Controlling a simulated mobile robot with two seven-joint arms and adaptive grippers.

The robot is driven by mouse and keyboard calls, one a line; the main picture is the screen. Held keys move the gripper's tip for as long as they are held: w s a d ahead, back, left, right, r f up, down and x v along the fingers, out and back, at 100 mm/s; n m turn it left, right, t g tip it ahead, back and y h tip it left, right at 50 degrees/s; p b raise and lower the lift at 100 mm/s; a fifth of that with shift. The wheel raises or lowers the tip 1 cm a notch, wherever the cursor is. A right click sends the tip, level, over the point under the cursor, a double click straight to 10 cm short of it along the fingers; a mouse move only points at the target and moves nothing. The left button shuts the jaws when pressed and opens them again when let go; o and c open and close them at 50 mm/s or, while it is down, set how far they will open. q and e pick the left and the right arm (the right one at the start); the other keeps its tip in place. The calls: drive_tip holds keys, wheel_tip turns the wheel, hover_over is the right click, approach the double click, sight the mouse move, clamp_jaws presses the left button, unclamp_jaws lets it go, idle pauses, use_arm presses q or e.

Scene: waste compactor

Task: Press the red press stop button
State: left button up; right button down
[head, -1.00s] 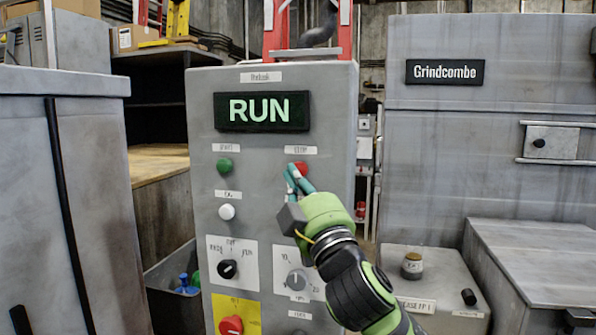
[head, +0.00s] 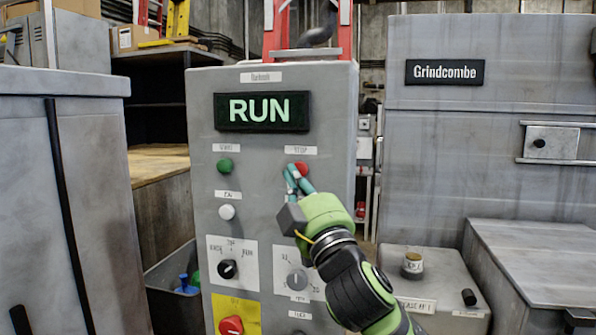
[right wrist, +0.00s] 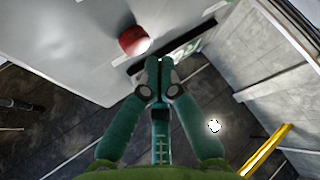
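The red press stop button (head: 301,168) sits on the grey control panel (head: 200,120), under a white label that appears to read STOP. The display (head: 262,111) above it reads RUN. My right gripper (head: 291,172) is at the left side of the button, its teal fingers partly covering it. In the right wrist view the fingertips (right wrist: 160,62) are together with nothing between them, and the red button (right wrist: 134,40) is just beyond them to the upper left. I cannot tell whether they touch it. My left gripper is not in view.
A green button (head: 224,166), a white button (head: 227,212), a black knob (head: 227,269) and a red button on a yellow plate (head: 231,326) share the panel. Grey cabinets stand left (head: 80,180) and right (head: 440,150). A low grey box (head: 435,275) is at lower right.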

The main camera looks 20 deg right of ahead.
drive_tip(key=shift+w+d, duration=0.1)
drive_tip(key=shift+w, duration=0.05)
drive_tip(key=shift+w+d, duration=0.15)
drive_tip(key=shift+w, duration=0.1)
drive_tip(key=shift+w+d, duration=0.3)
drive_tip(key=shift+w, duration=0.1)
idle(0.9)
drive_tip(key=shift+s, duration=0.1)
drive_tip(key=shift+s+a, duration=0.45)
drive_tip(key=shift+s, duration=0.2)
drive_tip(key=s+a, duration=0.1)
drive_tip(key=s, duration=0.1)
drive_tip(key=s+a, duration=0.2)
idle(0.6)
drive_tip(key=shift+d+f, duration=0.1)
idle(0.4)
